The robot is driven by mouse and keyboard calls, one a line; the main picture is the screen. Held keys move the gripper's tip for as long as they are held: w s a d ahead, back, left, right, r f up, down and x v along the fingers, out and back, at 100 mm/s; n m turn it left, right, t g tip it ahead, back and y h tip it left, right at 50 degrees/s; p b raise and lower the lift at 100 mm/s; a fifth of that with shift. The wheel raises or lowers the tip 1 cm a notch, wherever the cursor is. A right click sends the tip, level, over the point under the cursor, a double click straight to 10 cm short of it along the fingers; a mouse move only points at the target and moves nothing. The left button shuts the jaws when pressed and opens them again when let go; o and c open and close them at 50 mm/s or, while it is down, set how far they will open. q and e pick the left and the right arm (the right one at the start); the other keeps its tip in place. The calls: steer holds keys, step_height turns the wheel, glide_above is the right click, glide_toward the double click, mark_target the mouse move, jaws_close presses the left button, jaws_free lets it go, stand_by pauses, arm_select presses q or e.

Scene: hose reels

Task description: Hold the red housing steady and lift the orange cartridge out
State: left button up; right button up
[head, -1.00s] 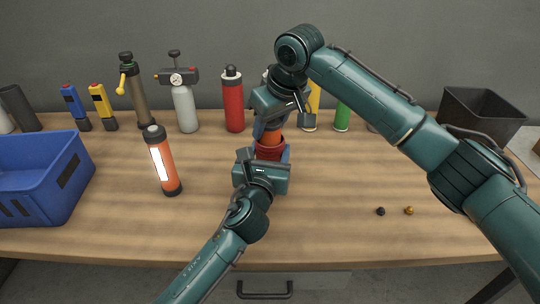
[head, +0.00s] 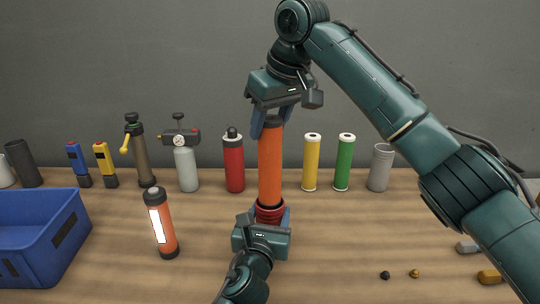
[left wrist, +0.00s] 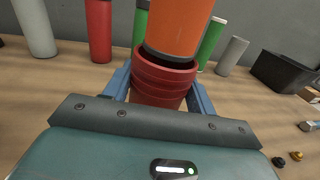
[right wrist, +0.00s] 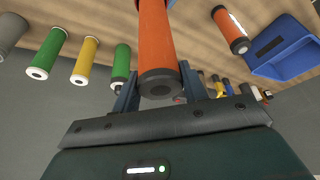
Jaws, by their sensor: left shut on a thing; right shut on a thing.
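The red housing (head: 270,212) stands upright on the table in the middle of the head view. My left gripper (head: 269,216) is shut on it, with blue fingers on either side; the housing also shows in the left wrist view (left wrist: 160,85). My right gripper (head: 271,126) is shut on the upper end of the orange cartridge (head: 270,165), which is upright above the housing. In the left wrist view, the cartridge's dark lower end (left wrist: 167,54) is at the housing's mouth, and part of the inside shows. In the right wrist view, its black top (right wrist: 159,84) sits between the fingers.
A blue bin (head: 35,240) and an orange lamp-like cylinder (head: 161,225) stand at left. Behind are a red bottle (head: 234,168), a yellow cylinder (head: 311,165) and a green cylinder (head: 343,165). Small pieces lie at front right. The table right of the housing is mostly clear.

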steer(key=shift+r, duration=1.8)
arm_select(q)
steer(key=o, duration=1.2)
steer(key=shift+c, duration=0.2)
steer(key=shift+s, duration=0.1)
